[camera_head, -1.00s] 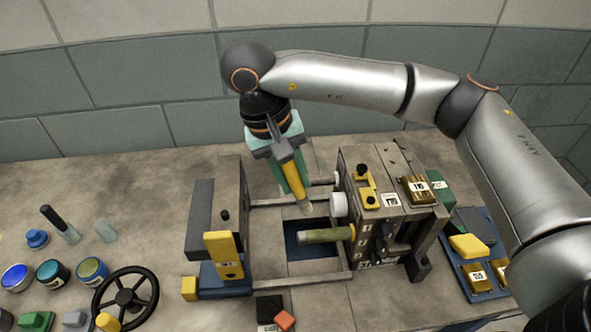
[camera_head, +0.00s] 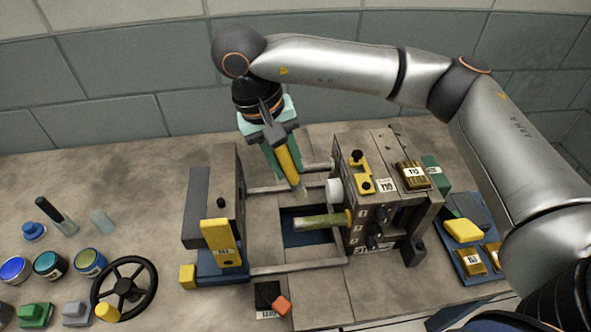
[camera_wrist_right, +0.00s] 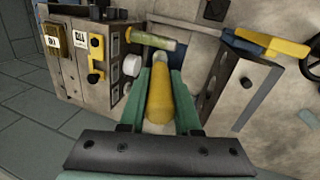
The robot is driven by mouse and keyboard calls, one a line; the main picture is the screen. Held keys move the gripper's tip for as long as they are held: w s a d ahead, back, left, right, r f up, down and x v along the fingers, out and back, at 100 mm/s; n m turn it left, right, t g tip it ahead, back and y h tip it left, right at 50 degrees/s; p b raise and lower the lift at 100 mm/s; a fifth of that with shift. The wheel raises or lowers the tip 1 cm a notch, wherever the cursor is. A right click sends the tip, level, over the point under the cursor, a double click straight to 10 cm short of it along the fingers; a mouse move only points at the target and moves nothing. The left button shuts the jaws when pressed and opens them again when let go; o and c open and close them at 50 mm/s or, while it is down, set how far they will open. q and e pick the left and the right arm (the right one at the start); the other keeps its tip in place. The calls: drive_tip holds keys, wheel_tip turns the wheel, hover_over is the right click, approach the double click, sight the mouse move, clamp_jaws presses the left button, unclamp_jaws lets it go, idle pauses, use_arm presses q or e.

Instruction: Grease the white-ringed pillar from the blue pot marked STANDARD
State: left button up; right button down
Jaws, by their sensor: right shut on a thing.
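My right gripper (camera_head: 285,155) is shut on a yellow-handled brush (camera_head: 289,170), which points down and slightly right. Its pale tip is over the gap between the two mould halves, just left of the white ring (camera_head: 334,190) by the right block; I cannot tell whether they touch. In the right wrist view the brush (camera_wrist_right: 160,95) is between the fingers, with the white ring (camera_wrist_right: 132,65) to its left. Blue-bodied pots stand at the left: one with blue contents (camera_head: 15,270), one dark teal (camera_head: 50,265), one olive (camera_head: 90,263). Their markings are unreadable. My left gripper is out of view.
A greenish rod (camera_head: 320,222) sticks out of the right mould block (camera_head: 385,215). The left block (camera_head: 225,205) carries a yellow strap. A blue tray (camera_head: 475,268) with blocks is at the right.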

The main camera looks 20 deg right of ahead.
drive_tip(key=w+d+f+p, duration=0.1)
drive_tip(key=w+d+p, duration=0.1)
drive_tip(key=w, duration=0.6)
drive_tip(key=w+d+p, duration=0.2)
drive_tip(key=w+d, duration=0.1)
drive_tip(key=w, duration=0.4)
drive_tip(key=s+d+f+b, duration=0.2)
drive_tip(key=d+f, duration=0.4)
drive_tip(key=d, duration=0.2)
drive_tip(key=w+a+r, duration=0.2)
drive_tip(key=a+r, duration=0.2)
drive_tip(key=a, duration=0.4)
drive_tip(key=shift+a+p, duration=0.2)
drive_tip(key=shift+p, duration=0.2)
drive_tip(key=shift+w, duration=0.1)
